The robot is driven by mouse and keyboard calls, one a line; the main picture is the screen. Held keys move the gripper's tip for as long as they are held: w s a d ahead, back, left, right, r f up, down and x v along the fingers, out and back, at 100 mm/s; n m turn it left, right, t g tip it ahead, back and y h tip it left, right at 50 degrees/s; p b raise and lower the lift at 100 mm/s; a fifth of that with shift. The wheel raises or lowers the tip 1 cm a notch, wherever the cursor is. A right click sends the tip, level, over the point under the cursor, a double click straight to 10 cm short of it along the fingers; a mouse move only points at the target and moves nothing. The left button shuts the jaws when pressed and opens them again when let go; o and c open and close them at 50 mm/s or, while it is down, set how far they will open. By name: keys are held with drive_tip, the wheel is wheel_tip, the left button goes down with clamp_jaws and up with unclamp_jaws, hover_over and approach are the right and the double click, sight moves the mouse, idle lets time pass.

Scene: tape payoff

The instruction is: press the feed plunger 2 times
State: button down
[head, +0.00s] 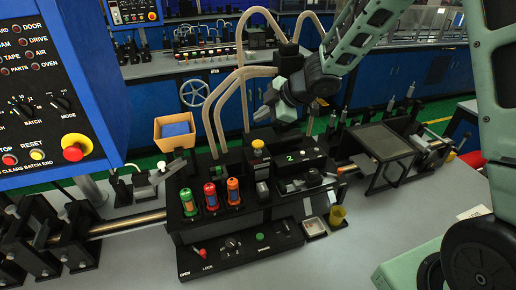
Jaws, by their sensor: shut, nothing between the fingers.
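A plunger with a yellow cap (258,144), likely the feed plunger, stands upright on the black machine block (222,222) in the middle of the bench. My gripper (263,114) is shut and empty. In the picture it is just above the yellow cap, with a visible gap between them. I cannot tell from this one view how far it is in depth from the cap. A small panel with a lit green figure 2 (290,157) sits just right of the plunger.
Green, red and orange cylinders (210,196) stand on the block's left. A lever panel (240,249) is in front. A tan bin (174,132), beige hoses (216,110) and a raised grey plate (380,141) are around it. A blue control cabinet (60,110) fills the left.

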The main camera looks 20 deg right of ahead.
sight(259, 142)
wheel_tip(259, 142, down, 6)
drive_tip(key=b, duration=0.4)
drive_tip(key=shift+r, duration=0.1)
idle(1.7)
drive_tip(key=shift+f+b, duration=0.4)
drive_tip(key=shift+b, duration=0.1)
drive_tip(key=shift+f+b, duration=0.95)
drive_tip(key=shift+f, duration=0.35)
idle(1.0)
drive_tip(key=shift+r, duration=0.1)
drive_tip(key=shift+r+p, duration=1.6)
drive_tip(key=shift+p, duration=0.25)
drive_tip(key=shift+r, duration=0.15)
wheel_tip(259, 142, up, 5)
drive_tip(key=p, duration=0.5)
